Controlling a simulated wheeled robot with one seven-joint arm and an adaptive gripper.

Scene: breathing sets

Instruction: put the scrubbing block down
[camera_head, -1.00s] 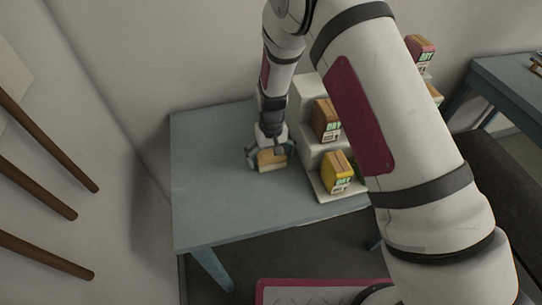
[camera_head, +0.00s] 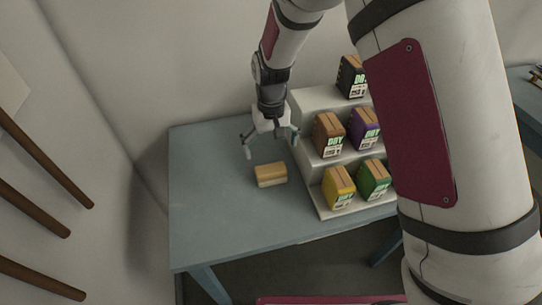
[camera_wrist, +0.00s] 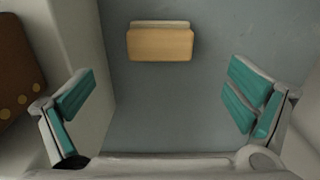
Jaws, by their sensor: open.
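The scrubbing block (camera_head: 270,175) is a small tan block with a paler layer along one side. It lies on the blue-grey table (camera_head: 205,215), left of the white stepped stand. It also shows in the wrist view (camera_wrist: 160,43), at the top middle, clear of the fingers. My gripper (camera_head: 271,148) is open and empty, above the table and just behind the block in the head view. Its teal-padded fingers (camera_wrist: 160,105) are spread wide in the wrist view, with only bare table between them.
A white stepped stand (camera_head: 312,176) holds several coloured boxes, among them a brown one (camera_head: 327,136) and a yellow one (camera_head: 338,188). It stands close to my gripper's right side. The table's left part is clear. A wall is behind the table.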

